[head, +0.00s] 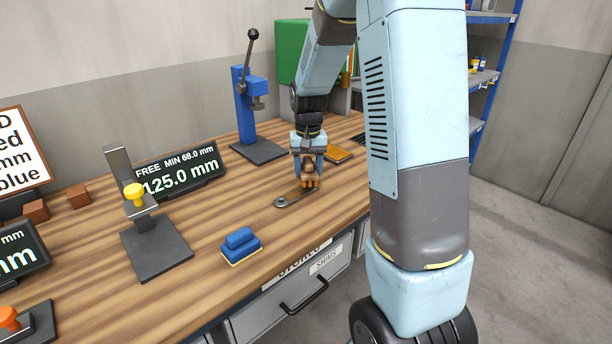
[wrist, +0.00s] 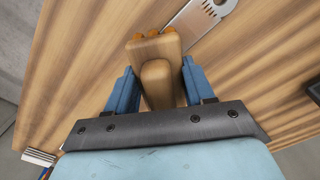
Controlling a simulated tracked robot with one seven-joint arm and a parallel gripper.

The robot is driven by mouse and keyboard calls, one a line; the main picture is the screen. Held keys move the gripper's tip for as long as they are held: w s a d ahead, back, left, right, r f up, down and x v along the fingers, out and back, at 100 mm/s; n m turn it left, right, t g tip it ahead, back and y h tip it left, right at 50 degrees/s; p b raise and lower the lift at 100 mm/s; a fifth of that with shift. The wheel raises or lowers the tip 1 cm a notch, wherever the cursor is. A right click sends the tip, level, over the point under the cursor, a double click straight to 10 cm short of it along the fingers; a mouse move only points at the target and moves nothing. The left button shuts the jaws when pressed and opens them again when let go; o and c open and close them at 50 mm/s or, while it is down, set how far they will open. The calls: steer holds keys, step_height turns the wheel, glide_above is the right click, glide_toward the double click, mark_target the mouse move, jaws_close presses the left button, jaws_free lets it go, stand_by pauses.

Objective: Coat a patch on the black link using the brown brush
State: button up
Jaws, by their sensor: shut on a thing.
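My gripper (head: 309,170) is shut on the brown brush (head: 311,181), low over the table. In the wrist view, the brush's wooden body (wrist: 157,75) sits between the two blue fingers, with orange bristle tips at its far edge. The link (head: 292,198) is a flat dark grey bar with a hole at its near left end, lying on the table. The brush is at the link's right end and hides part of it. I cannot tell whether the bristles touch it.
A blue brush (head: 240,245) lies nearer on the table. An orange-brown flat item (head: 338,155) lies behind my gripper. A blue press (head: 250,110), a gauge stand with a yellow knob (head: 150,240) and a display (head: 180,172) stand to the left. The wood around the link is mostly clear.

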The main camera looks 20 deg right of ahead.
mark_target(308, 161)
steer(key=shift+r, duration=2.5)
steer(key=shift+a, duration=0.1)
